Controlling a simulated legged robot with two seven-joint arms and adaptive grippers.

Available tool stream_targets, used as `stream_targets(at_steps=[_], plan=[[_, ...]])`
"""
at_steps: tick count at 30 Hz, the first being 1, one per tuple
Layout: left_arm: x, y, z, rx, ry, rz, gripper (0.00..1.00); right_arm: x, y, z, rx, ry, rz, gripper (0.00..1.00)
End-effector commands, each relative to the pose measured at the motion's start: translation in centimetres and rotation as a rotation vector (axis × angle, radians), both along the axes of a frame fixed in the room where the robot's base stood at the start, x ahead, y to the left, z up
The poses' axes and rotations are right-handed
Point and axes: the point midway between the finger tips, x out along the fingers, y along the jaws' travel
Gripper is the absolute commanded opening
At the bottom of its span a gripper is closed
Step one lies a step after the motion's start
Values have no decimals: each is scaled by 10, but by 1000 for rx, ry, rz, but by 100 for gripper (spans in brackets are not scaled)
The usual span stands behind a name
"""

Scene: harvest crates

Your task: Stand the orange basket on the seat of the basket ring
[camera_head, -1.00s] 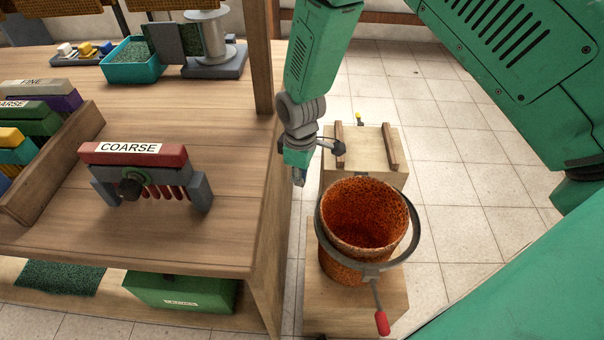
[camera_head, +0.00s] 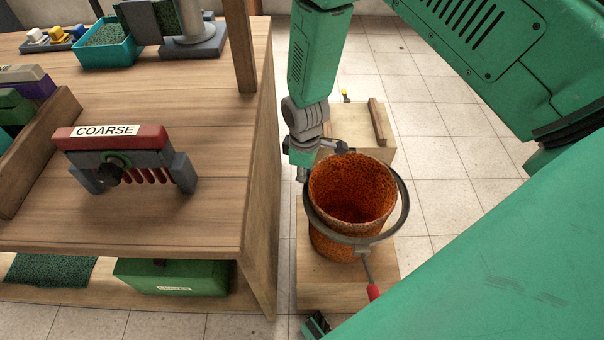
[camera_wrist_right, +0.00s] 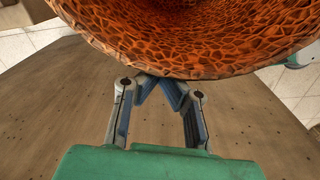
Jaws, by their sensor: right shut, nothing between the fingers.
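The orange basket (camera_head: 335,242), a round tub with a net-like orange and brown pattern, stands about upright with its mouth up. The grey basket ring (camera_head: 404,205) with a red-tipped handle (camera_head: 373,292) goes around it below the rim. The basket's lower part shows under the ring, over a wooden base (camera_head: 318,291). Its contact with the seat is hidden. My right gripper (camera_head: 318,162) is at the basket's far left side. In the right wrist view the right gripper (camera_wrist_right: 160,80) is shut and empty, its tips close below the basket rim (camera_wrist_right: 180,72).
A wooden bench (camera_head: 200,215) at left carries a red block labelled COARSE (camera_head: 110,138) on a grey holder, and a teal tray (camera_head: 105,55). A green box (camera_head: 170,275) sits beneath. A wooden block with a rail (camera_head: 378,125) stands behind the basket. Tiled floor (camera_head: 450,150) is open at right.

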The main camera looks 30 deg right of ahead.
Motion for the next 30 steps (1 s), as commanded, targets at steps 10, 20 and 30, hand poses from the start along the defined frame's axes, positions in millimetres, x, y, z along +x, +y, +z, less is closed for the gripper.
stream_targets(at_steps=[10,20,30], plan=[[0,0,13,0,0,0,0,-12,-11,0,0,0,0,0],[-2,0,13,0,-2,0,0,-12,-11,9,0,0,0,0],[-2,0,13,0,-3,0,0,-10,-11,78,1,-3,-1,0]])
